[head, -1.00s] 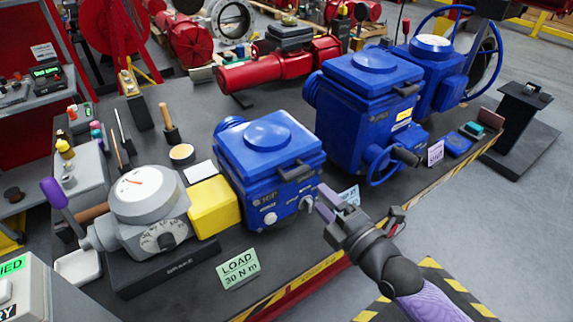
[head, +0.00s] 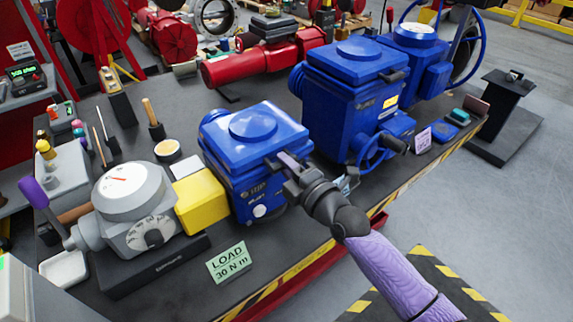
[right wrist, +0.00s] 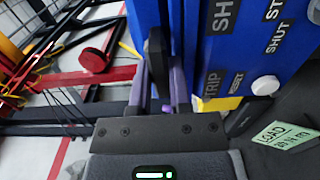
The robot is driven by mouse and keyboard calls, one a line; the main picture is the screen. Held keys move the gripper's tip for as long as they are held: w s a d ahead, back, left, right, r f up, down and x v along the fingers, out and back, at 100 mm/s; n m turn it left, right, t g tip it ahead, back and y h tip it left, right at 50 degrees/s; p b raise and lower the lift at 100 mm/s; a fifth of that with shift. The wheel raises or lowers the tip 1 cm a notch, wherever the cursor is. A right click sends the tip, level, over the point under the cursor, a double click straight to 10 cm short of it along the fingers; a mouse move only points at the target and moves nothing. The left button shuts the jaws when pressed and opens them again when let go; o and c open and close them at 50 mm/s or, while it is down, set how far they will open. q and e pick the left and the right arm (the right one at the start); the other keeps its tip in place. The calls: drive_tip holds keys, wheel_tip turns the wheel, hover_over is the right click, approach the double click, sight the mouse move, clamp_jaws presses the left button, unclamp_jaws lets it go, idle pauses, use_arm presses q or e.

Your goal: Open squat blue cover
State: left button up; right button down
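The squat blue cover (head: 252,128) is the lid of the lower blue housing (head: 245,188), with a round raised disc on top. It lies shut on the housing. A dark handle sticks out at its front right corner, partly hidden by my gripper in the head view. My right gripper (head: 287,163) is at this handle. In the right wrist view the dark handle (right wrist: 157,55) stands between the two purple fingers (right wrist: 160,88), which look apart, with a gap around it. I cannot tell whether they touch it. My left gripper is not in view.
A taller blue actuator (head: 350,100) with a handwheel (head: 372,155) stands close to the right of my arm. A yellow block (head: 202,200) and a grey gauge unit (head: 130,205) stand left of the housing. A green load card (head: 229,262) stands in front.

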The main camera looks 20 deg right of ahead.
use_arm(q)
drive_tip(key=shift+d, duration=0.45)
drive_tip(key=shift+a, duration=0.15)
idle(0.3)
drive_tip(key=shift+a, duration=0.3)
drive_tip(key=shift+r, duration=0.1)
